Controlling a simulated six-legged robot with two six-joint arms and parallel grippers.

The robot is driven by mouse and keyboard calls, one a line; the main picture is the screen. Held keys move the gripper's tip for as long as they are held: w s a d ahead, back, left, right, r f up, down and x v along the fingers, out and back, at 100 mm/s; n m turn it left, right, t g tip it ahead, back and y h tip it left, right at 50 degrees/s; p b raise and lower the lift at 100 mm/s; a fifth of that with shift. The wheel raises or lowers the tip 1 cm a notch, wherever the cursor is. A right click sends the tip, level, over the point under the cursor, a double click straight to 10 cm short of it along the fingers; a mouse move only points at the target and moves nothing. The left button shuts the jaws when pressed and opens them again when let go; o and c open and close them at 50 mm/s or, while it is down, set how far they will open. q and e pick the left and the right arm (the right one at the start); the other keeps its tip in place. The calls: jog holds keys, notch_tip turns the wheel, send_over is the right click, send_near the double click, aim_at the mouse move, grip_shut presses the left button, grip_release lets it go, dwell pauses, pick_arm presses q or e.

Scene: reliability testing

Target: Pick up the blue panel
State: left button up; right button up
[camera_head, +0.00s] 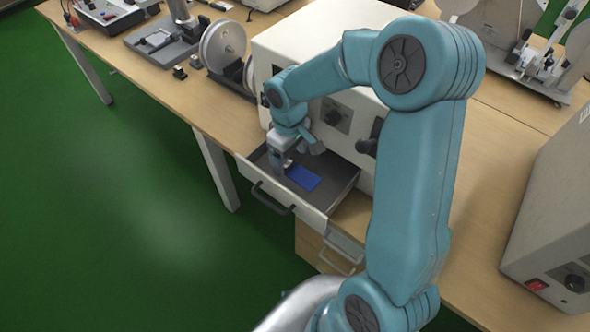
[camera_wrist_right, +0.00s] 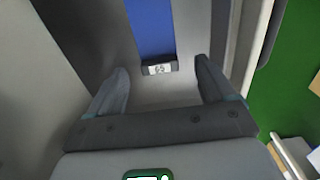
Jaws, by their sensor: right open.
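The blue panel (camera_head: 303,178) lies flat in an open grey drawer (camera_head: 345,178) at the front of a white machine. In the right wrist view the blue panel (camera_wrist_right: 151,28) is a blue strip with a dark end piece bearing a small light label. My right gripper (camera_head: 290,166) is low over the drawer, beside the panel's left end. In the right wrist view its two fingers (camera_wrist_right: 162,88) are spread apart with nothing between them, and the panel's labelled end shows just beyond the fingertips. I cannot tell the exact height above the panel. My left gripper is not in view.
The white machine (camera_head: 300,45) stands behind the drawer on a wooden table (camera_head: 205,112). The drawer's front handle (camera_head: 272,200) faces the green floor (camera_head: 110,230). Another white box (camera_head: 560,230) with a red switch stands at the right. A reel (camera_head: 222,45) stands left of the machine.

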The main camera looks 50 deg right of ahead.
aim_at(290, 165)
notch_tip(290, 165, down, 3)
jog(key=shift+d+r, duration=0.1)
jog(key=c, duration=1.1)
jog(key=shift+r, duration=0.1)
notch_tip(290, 165, up, 20)
jog(key=shift+p, duration=0.9)
jog(key=shift+f+b, duration=6.25)
jog(key=shift+f, duration=2.35)
